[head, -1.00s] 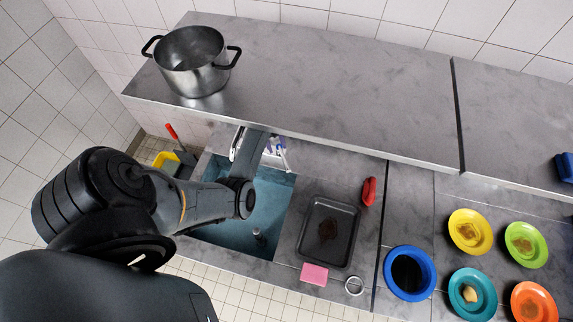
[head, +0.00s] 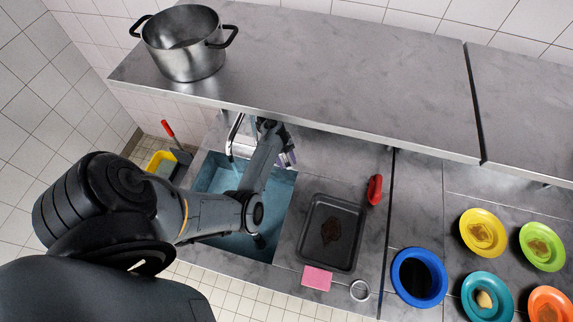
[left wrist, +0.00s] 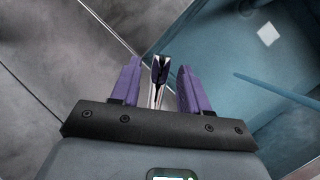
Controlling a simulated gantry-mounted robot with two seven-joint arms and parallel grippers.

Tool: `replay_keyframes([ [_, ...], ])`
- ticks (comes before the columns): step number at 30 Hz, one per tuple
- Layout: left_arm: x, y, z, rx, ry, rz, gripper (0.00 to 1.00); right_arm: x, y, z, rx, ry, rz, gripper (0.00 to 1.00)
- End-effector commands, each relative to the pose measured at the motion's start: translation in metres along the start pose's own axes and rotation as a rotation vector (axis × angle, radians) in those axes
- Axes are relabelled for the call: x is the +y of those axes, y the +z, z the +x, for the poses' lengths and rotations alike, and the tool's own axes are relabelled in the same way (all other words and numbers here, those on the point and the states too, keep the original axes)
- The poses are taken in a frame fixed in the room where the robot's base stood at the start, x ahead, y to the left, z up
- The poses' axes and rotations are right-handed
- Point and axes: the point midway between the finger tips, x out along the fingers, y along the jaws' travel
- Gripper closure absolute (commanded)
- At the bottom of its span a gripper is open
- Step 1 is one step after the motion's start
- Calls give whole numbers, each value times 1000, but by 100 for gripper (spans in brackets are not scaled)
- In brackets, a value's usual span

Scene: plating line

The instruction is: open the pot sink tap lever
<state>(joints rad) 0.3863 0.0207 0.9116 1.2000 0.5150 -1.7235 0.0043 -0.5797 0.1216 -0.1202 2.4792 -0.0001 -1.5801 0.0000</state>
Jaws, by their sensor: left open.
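The pot sink tap (head: 238,128) is a chrome spout at the back of the blue sink basin (head: 278,205). My left gripper (head: 287,158) is beside it, at the basin's back right corner. In the left wrist view its two purple fingers (left wrist: 158,85) stand apart. A slim chrome piece with a dark end, which looks like the tap lever (left wrist: 157,92), shows between them. I cannot tell whether a finger touches it. A thin blue streak (left wrist: 275,90) crosses the basin in the wrist view and looks like water. My right gripper is out of view.
A steel shelf (head: 330,75) overhangs the tap, with a large pot (head: 183,55) at its left end. Right of the basin are a dark tray (head: 325,250), a red item (head: 375,190), a pink sponge (head: 317,278) and a blue bowl (head: 440,275).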

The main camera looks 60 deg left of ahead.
Motion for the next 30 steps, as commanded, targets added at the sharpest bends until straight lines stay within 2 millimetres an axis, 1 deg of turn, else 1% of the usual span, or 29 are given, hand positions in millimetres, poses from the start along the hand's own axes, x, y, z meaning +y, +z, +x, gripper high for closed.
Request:
replay_keyframes([
  [1, 0, -1, 5, 0, 0, 0, 55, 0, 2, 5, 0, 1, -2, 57],
  [3, 0, 0, 7, 1, 0, 0, 55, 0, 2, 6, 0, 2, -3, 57],
  [11, 0, 0, 7, 1, 0, 0, 55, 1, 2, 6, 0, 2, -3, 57],
  [12, 0, 0, 7, 1, 0, 0, 56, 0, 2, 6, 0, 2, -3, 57],
  [17, 0, 0, 7, 1, 0, 0, 81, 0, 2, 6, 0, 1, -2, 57],
  [18, 0, 0, 7, 1, 0, 0, 87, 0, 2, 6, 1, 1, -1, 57],
  [21, 0, 0, 7, 1, 0, 1, 100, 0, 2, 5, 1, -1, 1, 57],
  [30, 1, 0, 7, 1, 0, 0, 100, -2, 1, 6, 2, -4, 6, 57],
])
